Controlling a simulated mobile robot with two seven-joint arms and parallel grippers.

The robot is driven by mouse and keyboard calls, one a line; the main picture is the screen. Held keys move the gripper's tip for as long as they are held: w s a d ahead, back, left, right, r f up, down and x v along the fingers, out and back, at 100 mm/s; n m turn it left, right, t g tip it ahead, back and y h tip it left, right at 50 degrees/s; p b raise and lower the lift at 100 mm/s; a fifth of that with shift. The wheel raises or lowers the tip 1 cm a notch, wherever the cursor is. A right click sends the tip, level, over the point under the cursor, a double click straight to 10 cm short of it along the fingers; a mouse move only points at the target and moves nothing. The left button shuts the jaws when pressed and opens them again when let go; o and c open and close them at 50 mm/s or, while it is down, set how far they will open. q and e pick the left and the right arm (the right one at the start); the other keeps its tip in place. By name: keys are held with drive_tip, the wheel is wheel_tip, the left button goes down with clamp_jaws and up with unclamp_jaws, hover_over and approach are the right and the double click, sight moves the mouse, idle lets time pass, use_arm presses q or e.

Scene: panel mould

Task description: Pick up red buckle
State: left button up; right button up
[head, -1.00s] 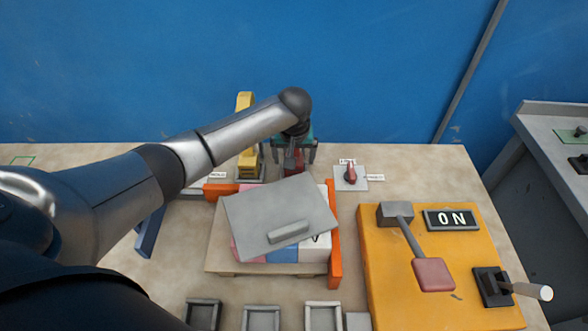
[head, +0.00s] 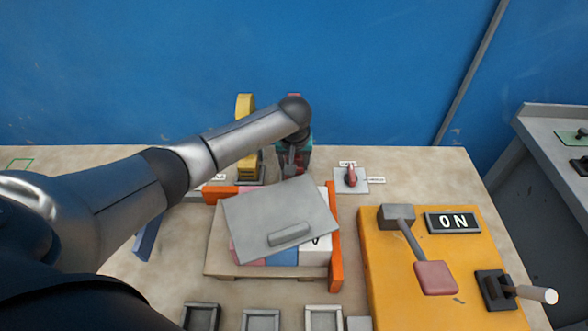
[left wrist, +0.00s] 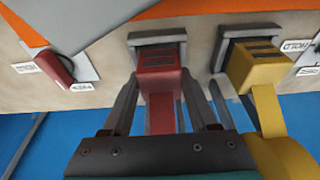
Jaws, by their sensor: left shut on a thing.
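The red buckle (left wrist: 160,85) is between the two fingers of my left gripper (left wrist: 162,105) in the left wrist view, and the gripper is shut on it. The buckle's block end is at its grey base (left wrist: 158,40); I cannot tell whether they touch. In the head view my left gripper (head: 293,160) is behind the panel mould and hides most of the buckle. Only a small red tip (head: 295,96) shows above my arm. My right gripper is not in view.
A yellow buckle (head: 245,115) stands upright just left of my gripper. A tilted grey plate (head: 280,210) lies over the mould with its orange rails (head: 335,250). A red knob (head: 351,175) is to the right. A yellow board (head: 385,290) with levers is at front right.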

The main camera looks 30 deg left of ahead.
sight(294, 162)
use_arm(q)
clamp_jaws()
drive_tip(key=shift+r, duration=0.65)
wheel_tip(294, 162, up, 6)
drive_tip(key=shift+r+p, duration=0.15)
drive_tip(key=shift+p, duration=0.9)
drive_tip(key=w+d+b, duration=0.1)
drive_tip(key=w+d, duration=0.2)
drive_tip(key=d, duration=0.5)
drive_tip(key=w+d+b, duration=0.2)
drive_tip(key=w+d, duration=0.2)
drive_tip(key=d, duration=0.4)
drive_tip(key=shift+d+f, duration=0.3)
drive_tip(key=shift+d, duration=0.05)
